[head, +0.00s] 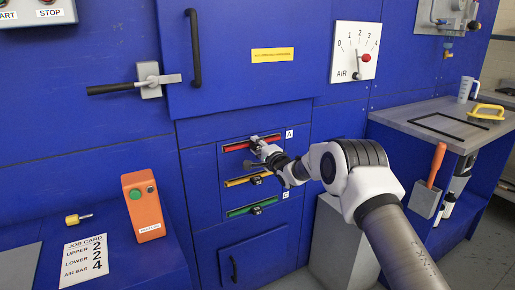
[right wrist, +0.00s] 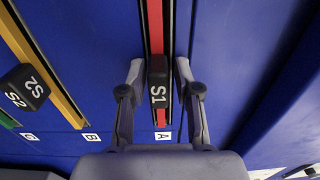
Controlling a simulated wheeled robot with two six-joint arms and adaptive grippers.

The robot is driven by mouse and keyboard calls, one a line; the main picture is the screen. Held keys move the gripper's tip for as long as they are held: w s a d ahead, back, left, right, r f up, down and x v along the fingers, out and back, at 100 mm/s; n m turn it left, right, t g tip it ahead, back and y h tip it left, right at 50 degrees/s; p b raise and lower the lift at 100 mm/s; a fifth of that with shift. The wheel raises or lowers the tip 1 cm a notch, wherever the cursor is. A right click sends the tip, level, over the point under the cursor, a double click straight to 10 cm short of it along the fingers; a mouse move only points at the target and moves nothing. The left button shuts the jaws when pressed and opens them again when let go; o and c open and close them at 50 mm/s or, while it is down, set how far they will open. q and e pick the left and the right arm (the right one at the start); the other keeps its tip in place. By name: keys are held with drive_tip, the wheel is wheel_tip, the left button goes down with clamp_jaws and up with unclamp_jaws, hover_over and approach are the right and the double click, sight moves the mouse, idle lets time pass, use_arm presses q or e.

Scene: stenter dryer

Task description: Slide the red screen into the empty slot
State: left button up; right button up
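The red screen (head: 239,146) shows as a red strip in the top slot, marked A, of the blue machine front. In the right wrist view the red screen (right wrist: 155,25) carries a black handle marked S1 (right wrist: 158,88). My right gripper (head: 262,148) is at this handle. In the right wrist view its fingers (right wrist: 160,75) stand on either side of the handle, open, with gaps showing. I cannot tell how far the screen is in. The slots below hold a yellow screen (head: 240,181) and a green screen (head: 240,212). No empty slot is clear to see. My left gripper is out of view.
A lever handle (head: 135,85) and a vertical door handle (head: 194,48) stick out above the slots. An orange button box (head: 143,204) stands on the left ledge. A side bench (head: 425,113) with a scraper (head: 429,182) is at right. A grey box (head: 340,245) stands below my right arm.

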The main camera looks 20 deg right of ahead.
drive_tip(key=shift+s, duration=0.1)
drive_tip(key=s, duration=1.1)
drive_tip(key=shift+s+d, duration=0.4)
drive_tip(key=shift+f, duration=0.15)
